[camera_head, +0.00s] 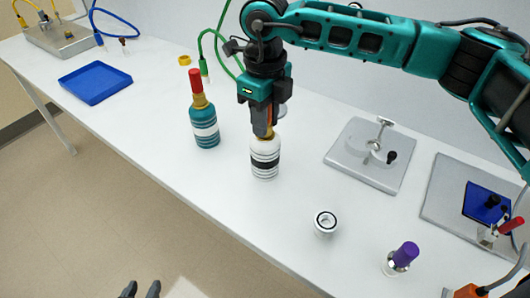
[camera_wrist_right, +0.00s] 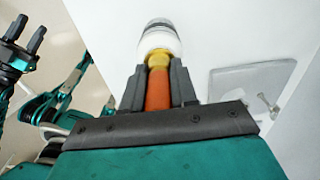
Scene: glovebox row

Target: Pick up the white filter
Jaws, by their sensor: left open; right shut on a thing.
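The white filter (camera_head: 265,160) is a ribbed white body with a dark band and a yellow and orange neck. It is upright near the middle of the table, and I cannot tell whether its base touches the top. My right gripper (camera_head: 264,130) comes down from above and is shut on its orange neck. In the right wrist view the fingers (camera_wrist_right: 158,85) close around that neck, with the white body (camera_wrist_right: 159,40) beyond them. My left gripper (camera_head: 140,290) is open and empty at the bottom edge, away from the table; it also shows in the right wrist view (camera_wrist_right: 28,30).
A teal ribbed bottle (camera_head: 204,128) with a red top stands left of the filter. A small white ring-topped piece (camera_head: 325,230) and a purple-capped vial (camera_head: 398,261) are to the right. A grey plate fixture (camera_head: 350,168) lies behind them. A blue tray (camera_head: 95,83) sits far left.

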